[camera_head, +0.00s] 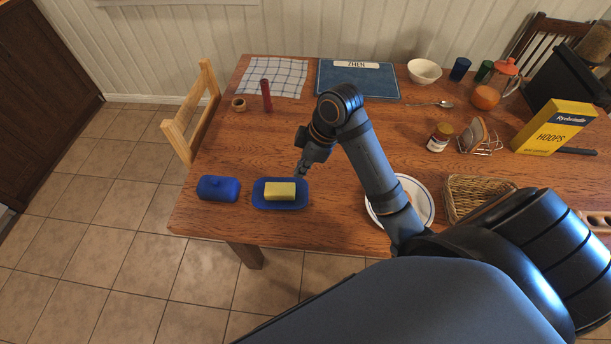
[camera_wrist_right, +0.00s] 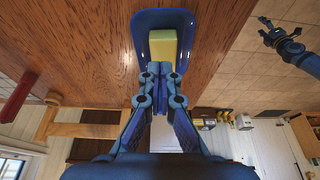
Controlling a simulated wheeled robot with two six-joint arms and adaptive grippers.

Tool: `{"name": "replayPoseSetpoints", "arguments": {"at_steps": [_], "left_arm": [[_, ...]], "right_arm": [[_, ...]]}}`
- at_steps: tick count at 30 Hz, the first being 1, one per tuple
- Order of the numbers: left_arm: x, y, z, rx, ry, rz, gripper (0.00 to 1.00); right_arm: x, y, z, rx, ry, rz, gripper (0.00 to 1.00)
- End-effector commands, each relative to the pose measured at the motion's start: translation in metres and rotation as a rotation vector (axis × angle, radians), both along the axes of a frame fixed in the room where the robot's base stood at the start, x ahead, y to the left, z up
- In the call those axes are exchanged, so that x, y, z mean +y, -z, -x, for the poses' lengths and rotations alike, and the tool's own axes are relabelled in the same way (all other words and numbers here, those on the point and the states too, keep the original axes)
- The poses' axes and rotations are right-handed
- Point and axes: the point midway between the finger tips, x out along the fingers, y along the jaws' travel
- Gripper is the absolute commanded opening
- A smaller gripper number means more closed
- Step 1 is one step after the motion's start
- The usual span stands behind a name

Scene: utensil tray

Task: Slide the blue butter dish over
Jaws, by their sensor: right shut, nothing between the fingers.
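The blue butter dish (camera_head: 281,205) lies near the table's front left edge with a yellow block of butter (camera_head: 279,190) on it. In the right wrist view the dish (camera_wrist_right: 143,20) and the butter (camera_wrist_right: 162,47) are straight ahead. My right gripper (camera_head: 299,175) is shut and empty at the dish's far right rim. Its fingertips show in the right wrist view (camera_wrist_right: 160,72), overlapping the rim; I cannot tell if they touch it. A blue lid (camera_head: 218,188) lies left of the dish, apart from it. My left gripper (camera_wrist_right: 267,31) appears open, off in the right wrist view's corner.
The wooden table (camera_head: 225,140) is bare behind the dish. A red cylinder (camera_head: 266,95) and a small ring (camera_head: 238,104) stand farther back. A chair (camera_head: 190,115) stands at the left.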

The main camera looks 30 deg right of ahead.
Motion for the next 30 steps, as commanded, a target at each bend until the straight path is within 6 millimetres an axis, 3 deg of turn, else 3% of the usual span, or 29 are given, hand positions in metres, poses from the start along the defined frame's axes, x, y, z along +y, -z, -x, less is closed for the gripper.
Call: {"name": "replayPoseSetpoints", "arguments": {"at_steps": [8,21,26,30], "left_arm": [[0.011,0.018,0.029,0.043,0.002,-0.014,0.60],[0.004,0.078,0.006,0.007,0.002,-0.005,0.60],[0.003,0.083,0.008,0.011,0.001,-0.004,0.60],[0.004,0.077,0.011,0.016,0.000,-0.005,0.60]], "right_arm": [[0.006,0.022,-0.003,0.002,0.000,-0.003,0.00],[0.029,0.101,-0.017,0.001,0.001,-0.004,0.00],[0.008,0.098,-0.006,-0.001,0.001,0.009,0.00],[-0.003,0.094,0.001,0.000,0.001,0.006,0.00]]}}
